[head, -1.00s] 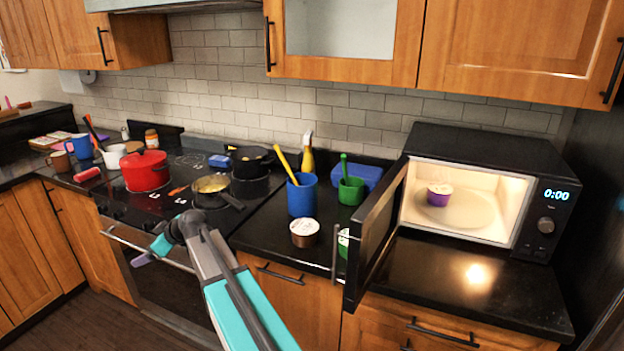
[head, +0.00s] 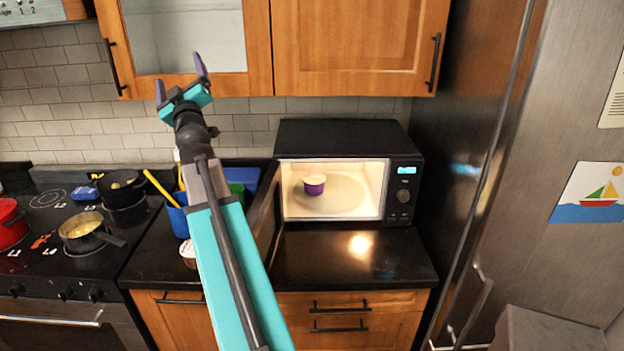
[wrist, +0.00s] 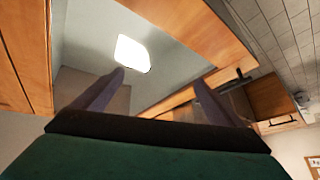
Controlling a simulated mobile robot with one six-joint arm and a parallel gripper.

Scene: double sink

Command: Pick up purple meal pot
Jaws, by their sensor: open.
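The purple meal pot (head: 314,186) has a pale lid and stands upright on the turntable (head: 341,196) inside the lit microwave (head: 405,165). The microwave door (head: 264,212) is swung open to the left. My gripper (head: 180,78) is raised high, left of the microwave, in front of the upper cabinet. It is open and empty, with its two purple fingers apart. In the wrist view, my gripper (wrist: 158,85) points at the cabinet and ceiling, and the pot does not show.
Blue and green cups with utensils stand behind my arm, left of the microwave. A pan (head: 82,230) and a red pot (head: 10,225) sit on the stove. The counter (head: 350,262) before the microwave is clear. A metal fridge (head: 510,170) stands right.

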